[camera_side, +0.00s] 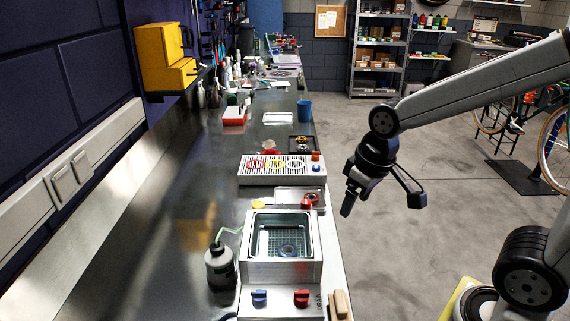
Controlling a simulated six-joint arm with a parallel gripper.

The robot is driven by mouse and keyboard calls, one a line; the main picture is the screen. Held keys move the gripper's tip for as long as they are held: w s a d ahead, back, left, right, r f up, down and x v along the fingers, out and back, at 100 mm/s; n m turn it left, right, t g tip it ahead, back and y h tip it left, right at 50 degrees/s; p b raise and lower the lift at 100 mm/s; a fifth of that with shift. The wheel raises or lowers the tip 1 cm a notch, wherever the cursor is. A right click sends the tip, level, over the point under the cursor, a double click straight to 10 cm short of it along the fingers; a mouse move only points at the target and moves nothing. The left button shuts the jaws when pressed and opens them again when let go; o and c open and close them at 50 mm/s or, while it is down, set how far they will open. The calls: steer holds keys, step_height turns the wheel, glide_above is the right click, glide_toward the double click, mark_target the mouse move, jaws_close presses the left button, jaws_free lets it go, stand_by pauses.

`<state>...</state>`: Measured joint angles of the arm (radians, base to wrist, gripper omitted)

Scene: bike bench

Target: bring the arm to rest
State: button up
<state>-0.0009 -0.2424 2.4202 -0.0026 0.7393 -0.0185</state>
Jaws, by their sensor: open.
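My gripper (372,180) hangs at the end of my arm, to the right of the workbench (215,295) and over open floor. It points downward and is clear of the bench. It is open, with nothing seen between its jaws; its fingers are small and dark in this view. My grey arm comes in from the right edge, above the floor.
A metal basin unit (281,271) with blue and red knobs stands at the bench front. Behind it are a slotted tray (283,178) with coloured rings and a blue cup (304,110). A dark bottle (219,266) stands left. Bikes (553,150) stand far right.

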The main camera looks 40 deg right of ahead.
steer(key=shift+s+f, duration=0.1)
steer(key=shift+s, duration=0.15)
steer(key=s+x, duration=0.2)
steer(key=x, duration=0.7)
steer(key=shift+f, duration=0.35)
steer(key=shift+s, duration=0.1)
steer(key=shift+c, duration=0.3)
stand_by(0.4)
